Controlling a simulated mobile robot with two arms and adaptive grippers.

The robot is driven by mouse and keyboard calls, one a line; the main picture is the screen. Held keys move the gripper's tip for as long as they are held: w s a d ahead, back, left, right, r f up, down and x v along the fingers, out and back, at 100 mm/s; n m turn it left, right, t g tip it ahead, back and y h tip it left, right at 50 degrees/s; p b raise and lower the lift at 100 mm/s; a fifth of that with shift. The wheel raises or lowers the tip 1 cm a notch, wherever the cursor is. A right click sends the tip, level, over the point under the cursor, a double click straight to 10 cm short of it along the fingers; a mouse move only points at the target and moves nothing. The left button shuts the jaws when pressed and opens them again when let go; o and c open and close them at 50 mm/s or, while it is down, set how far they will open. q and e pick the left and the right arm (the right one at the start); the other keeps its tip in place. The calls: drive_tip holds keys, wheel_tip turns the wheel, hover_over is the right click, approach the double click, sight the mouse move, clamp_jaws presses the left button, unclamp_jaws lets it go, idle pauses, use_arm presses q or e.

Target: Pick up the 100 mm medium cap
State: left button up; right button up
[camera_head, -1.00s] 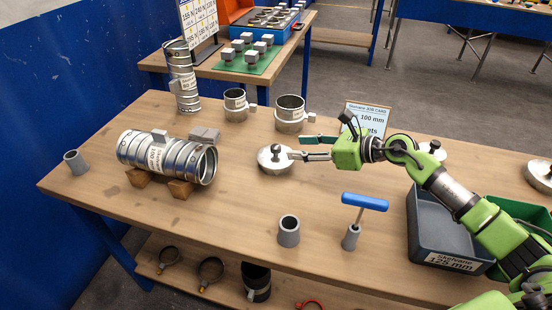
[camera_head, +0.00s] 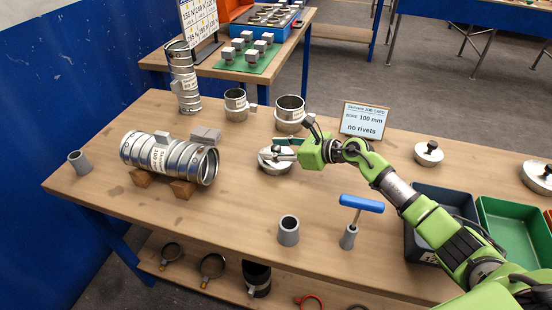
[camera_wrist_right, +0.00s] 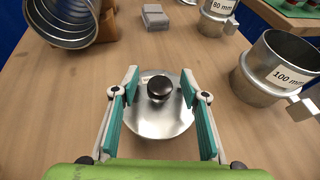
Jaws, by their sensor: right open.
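The cap with a black knob (camera_head: 272,169), middle-sized of the three caps in the head view, lies on the wooden table. My right gripper (camera_head: 279,149) reaches it from the right and partly covers it. In the right wrist view, the silver cap (camera_wrist_right: 160,124) lies with its knob between the two teal fingers of my open right gripper (camera_wrist_right: 159,82). The fingers are apart from the knob, one on each side. I cannot tell their exact height above the cap. My left gripper is not in view.
A 100 mm collar (camera_head: 290,113) stands close behind the cap. A duct (camera_head: 170,158) rests on wooden blocks to the left. A grey tube (camera_head: 288,230) and a blue-handled tool (camera_head: 361,204) stand in front. A smaller cap (camera_head: 428,155) and bins (camera_head: 515,232) are at right.

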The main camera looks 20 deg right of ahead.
clamp_jaws()
drive_tip(key=shift+r, duration=0.1)
